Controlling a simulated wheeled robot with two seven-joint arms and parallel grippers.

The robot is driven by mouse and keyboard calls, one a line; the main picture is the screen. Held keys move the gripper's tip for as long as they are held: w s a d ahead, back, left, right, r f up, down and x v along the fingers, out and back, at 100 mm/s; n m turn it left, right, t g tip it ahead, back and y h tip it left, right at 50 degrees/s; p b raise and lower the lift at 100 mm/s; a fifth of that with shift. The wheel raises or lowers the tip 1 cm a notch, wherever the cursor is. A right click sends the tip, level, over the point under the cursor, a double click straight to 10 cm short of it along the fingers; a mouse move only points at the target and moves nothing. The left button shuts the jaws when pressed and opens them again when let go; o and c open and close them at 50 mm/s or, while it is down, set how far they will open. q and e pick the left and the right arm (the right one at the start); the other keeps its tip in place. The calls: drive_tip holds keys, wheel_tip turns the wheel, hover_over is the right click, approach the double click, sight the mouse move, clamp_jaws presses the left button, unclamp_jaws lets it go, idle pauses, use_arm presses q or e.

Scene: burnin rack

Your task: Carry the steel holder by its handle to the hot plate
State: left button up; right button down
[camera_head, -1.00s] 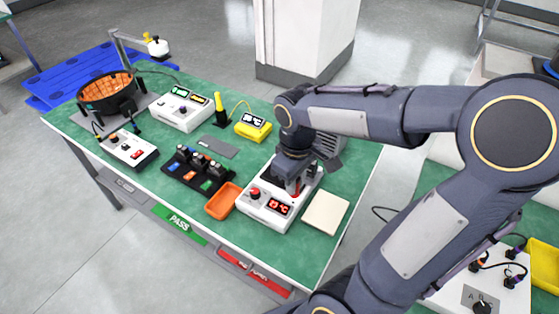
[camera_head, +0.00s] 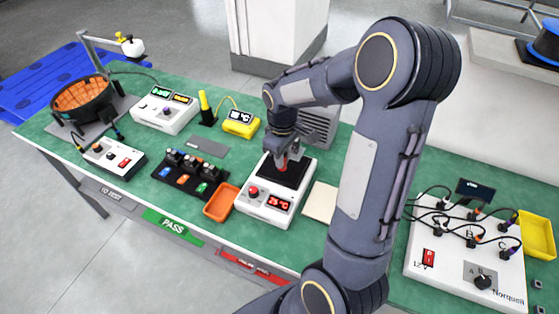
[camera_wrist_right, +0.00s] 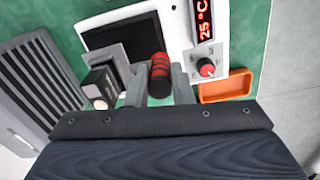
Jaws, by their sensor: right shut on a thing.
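The hot plate (camera_head: 262,212) is a white unit with a black top, a red knob and a red 25 °C display. It also shows in the wrist view (camera_wrist_right: 222,48). My right gripper (camera_head: 288,152) is over its black top. In the wrist view my right gripper (camera_wrist_right: 160,90) is shut on the red-and-black handle (camera_wrist_right: 159,72) of the steel holder (camera_wrist_right: 112,62). The holder's grey metal, beside a small white-and-black block (camera_wrist_right: 100,86), shows near the black top; I cannot tell whether it touches. My left gripper is not in view.
A grey ribbed box (camera_head: 318,124) stands behind the hot plate. An orange tray (camera_head: 221,203) is to its left and a cream pad (camera_head: 320,202) to its right. A black rack with colored modules (camera_head: 190,174) is farther left. A white 12 V unit (camera_head: 460,262) stands at right.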

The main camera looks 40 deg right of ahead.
drive_tip(key=w+f, duration=0.1)
drive_tip(key=w+d+f, duration=0.1)
drive_tip(key=f, duration=0.1)
drive_tip(key=shift+w+f, duration=0.15)
drive_tip(key=shift+w, duration=0.1)
drive_tip(key=shift+f, duration=1.55)
drive_tip(key=shift+f, duration=0.15)
drive_tip(key=c, duration=1.3)
unclamp_jaws()
